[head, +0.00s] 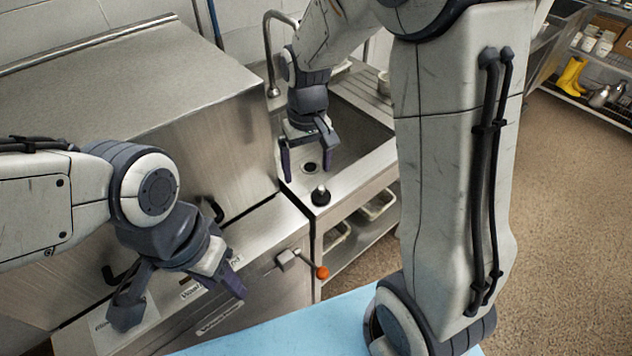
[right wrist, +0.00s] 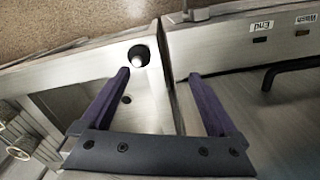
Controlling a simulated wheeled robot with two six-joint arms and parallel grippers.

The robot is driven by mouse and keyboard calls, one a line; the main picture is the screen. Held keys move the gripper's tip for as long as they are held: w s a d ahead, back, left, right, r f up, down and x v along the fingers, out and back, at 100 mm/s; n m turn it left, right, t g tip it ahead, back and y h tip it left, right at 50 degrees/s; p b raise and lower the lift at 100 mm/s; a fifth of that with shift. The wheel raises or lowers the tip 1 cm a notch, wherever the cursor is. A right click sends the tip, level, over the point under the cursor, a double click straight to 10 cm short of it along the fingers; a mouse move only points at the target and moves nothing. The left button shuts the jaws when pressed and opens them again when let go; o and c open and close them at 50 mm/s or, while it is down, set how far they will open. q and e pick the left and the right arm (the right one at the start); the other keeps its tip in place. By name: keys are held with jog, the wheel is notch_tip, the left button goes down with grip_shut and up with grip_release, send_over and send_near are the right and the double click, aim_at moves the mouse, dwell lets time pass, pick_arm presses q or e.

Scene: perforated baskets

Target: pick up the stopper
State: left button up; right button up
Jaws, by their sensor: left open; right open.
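My right gripper (head: 308,160) is open and empty above the sink basin, behind the stopper in the head view. In the right wrist view the stopper (right wrist: 139,56) lies just beyond the fingertips, nearer the left finger, and nothing is between the fingers. My left gripper (head: 182,297) is open and empty in front of the steel machine, away from the stopper.
The steel machine (head: 150,110) stands left of the sink, with a lever ending in an orange knob (head: 322,272) at its front. A tap (head: 270,55) rises behind the sink. A light blue surface (head: 290,335) lies at the front. Shelves stand at the far right.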

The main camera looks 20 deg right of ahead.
aim_at(321, 186)
jog(key=shift+m, duration=0.6)
jog(key=d, duration=0.1)
jog(key=w+d+f, duration=0.2)
jog(key=shift+w+d, duration=0.2)
jog(key=shift+d, duration=0.2)
notch_tip(321, 186, down, 5)
jog(key=shift+r, duration=0.15)
jog(key=shift+s+d+f+p, duration=0.1)
jog(key=shift+f+p, duration=0.2)
jog(key=shift+f, duration=1.1)
jog(key=shift+d+f+p, duration=0.1)
jog(key=shift+f+p, duration=0.15)
jog(key=shift+f, duration=1.1)
jog(key=c, duration=1.5)
jog(key=shift+o, duration=0.2)
jog(key=shift+r, duration=0.1)
